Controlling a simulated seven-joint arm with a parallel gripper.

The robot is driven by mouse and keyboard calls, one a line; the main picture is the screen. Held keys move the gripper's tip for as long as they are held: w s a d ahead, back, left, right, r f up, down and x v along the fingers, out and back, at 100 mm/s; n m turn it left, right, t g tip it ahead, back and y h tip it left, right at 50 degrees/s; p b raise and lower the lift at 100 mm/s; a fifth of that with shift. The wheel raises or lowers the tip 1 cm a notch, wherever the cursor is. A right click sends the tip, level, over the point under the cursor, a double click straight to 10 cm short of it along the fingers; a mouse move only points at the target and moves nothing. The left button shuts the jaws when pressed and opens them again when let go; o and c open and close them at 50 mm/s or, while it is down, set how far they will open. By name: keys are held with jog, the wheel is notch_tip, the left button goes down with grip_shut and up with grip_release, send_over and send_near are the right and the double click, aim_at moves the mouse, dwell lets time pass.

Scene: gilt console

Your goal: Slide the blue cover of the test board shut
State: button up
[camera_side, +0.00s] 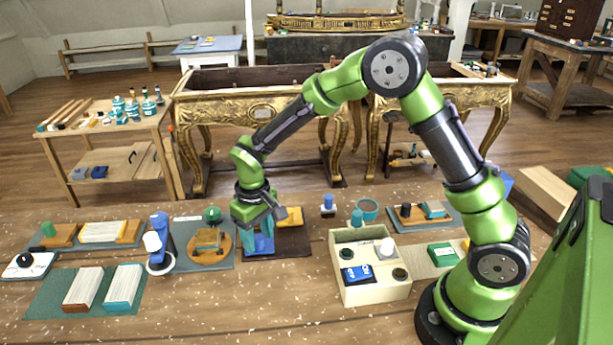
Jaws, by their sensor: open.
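The test board appears to be the dark brown board (292,247) on the bench left of centre. A blue part (263,245), likely the cover, stands on its left side. A yellow-orange block (291,216) sits at its back right. My gripper (263,221) is open, pointing down just above the blue part, and hides its top. I cannot tell whether the fingers touch it, or how far the cover is slid.
A cream box (372,292) with several knobs stands to the right. Bare bench lies in front of the board.

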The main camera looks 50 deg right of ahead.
jog(key=shift+f, duration=0.2)
grip_shut()
dwell(0.3)
jog(key=w+d, duration=0.6)
jog(key=shift+w+d, duration=0.2)
jog(key=shift+w, duration=0.05)
jog(key=shift+c, duration=1.1)
grip_release()
jog(key=shift+o, duration=1.1)
